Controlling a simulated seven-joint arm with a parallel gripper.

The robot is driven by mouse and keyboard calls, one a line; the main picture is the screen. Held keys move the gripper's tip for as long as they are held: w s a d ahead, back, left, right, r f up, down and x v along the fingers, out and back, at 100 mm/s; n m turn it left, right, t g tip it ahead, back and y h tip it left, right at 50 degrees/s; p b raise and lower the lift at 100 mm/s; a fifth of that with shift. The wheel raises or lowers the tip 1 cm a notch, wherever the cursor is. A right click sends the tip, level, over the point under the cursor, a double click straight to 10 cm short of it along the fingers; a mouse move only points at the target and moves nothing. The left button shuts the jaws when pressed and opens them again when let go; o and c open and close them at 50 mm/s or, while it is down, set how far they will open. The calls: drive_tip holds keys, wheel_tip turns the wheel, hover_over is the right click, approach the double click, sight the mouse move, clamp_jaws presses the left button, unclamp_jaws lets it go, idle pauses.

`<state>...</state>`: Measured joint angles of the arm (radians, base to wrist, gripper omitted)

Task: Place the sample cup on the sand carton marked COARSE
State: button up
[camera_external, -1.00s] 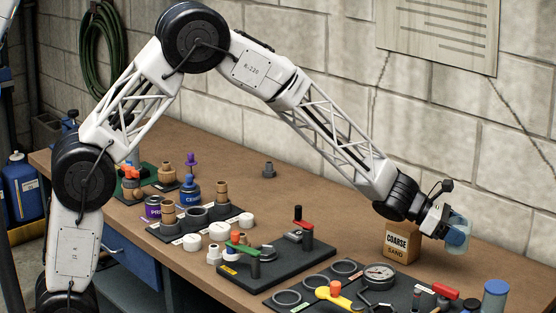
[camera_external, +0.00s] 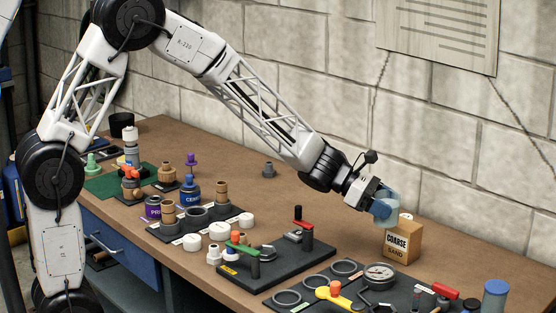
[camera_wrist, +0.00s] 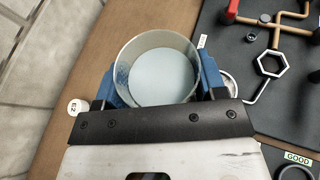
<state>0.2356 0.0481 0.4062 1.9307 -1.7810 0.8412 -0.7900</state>
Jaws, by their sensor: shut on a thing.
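My gripper (camera_external: 381,208) is shut on the sample cup (camera_external: 390,217), a clear, pale round cup held upright between blue fingers. In the wrist view the cup (camera_wrist: 157,72) is seen from above, its pale blue inside facing the camera, with the blue fingers of my gripper (camera_wrist: 160,85) on both sides. The brown sand carton marked COARSE (camera_external: 401,243) stands on the bench. In the external view the cup overlaps the carton's upper left edge; I cannot tell whether they touch. The carton is not visible in the wrist view.
The concrete block wall (camera_external: 480,150) rises behind the bench (camera_external: 320,215). A black board with a gauge (camera_external: 380,276) and rings lies in front of the carton. A dark board with a red-handled valve (camera_external: 303,228) is to the left.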

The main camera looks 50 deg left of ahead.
drive_tip(key=s+a+r, duration=0.1)
drive_tip(key=s+a, duration=0.4)
drive_tip(key=a, duration=0.1)
drive_tip(key=shift+a+g, duration=0.15)
drive_tip(key=shift+g, duration=0.15)
hover_over(403, 223)
drive_tip(key=shift+f, duration=0.75)
idle(0.5)
drive_tip(key=shift+f, duration=1.75)
drive_tip(key=shift+f, duration=0.1)
drive_tip(key=o, duration=1)
